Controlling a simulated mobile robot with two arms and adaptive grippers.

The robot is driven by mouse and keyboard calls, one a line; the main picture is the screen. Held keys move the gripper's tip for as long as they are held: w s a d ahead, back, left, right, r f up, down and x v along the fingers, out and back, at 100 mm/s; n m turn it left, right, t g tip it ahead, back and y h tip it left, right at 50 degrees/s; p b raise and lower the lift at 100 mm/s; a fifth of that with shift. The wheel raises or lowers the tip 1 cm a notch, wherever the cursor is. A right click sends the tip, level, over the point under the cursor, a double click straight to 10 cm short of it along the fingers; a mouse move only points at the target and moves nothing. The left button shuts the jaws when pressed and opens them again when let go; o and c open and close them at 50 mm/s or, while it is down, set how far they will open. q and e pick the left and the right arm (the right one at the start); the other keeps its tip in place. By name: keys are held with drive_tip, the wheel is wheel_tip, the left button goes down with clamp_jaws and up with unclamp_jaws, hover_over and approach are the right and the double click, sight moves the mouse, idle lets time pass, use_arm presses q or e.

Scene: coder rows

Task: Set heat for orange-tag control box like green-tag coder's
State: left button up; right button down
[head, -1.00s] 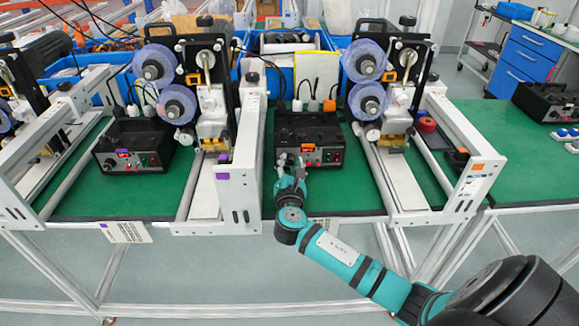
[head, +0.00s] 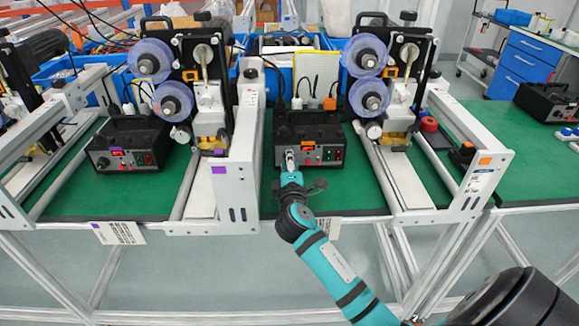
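The black control box with an orange tag (head: 320,128) stands on the green mat in the middle of the head view. Its front has a small red display, and red and green switches at the right. My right gripper (head: 291,158) is at the left part of this front, over the knob area, and hides the knob. Its fingers are too small to tell whether they are open or touch the knob. No green tag is clear in view. My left gripper is out of view.
Another control box (head: 128,142) with a purple tag and lit display stands at left. Coder machines with blue reels (head: 371,97) flank the orange-tag box, with white frames (head: 475,180) beside them. Another black box (head: 547,102) is at far right.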

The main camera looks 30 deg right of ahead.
drive_tip(key=m+b, duration=0.1)
drive_tip(key=m, duration=0.2)
drive_tip(key=shift+f, duration=0.1)
drive_tip(key=shift+m, duration=0.4)
drive_tip(key=c, duration=1.3)
unclamp_jaws()
drive_tip(key=shift+d, duration=0.1)
drive_tip(key=shift+s, duration=0.1)
drive_tip(key=v, duration=1.2)
drive_tip(key=shift+o, duration=0.3)
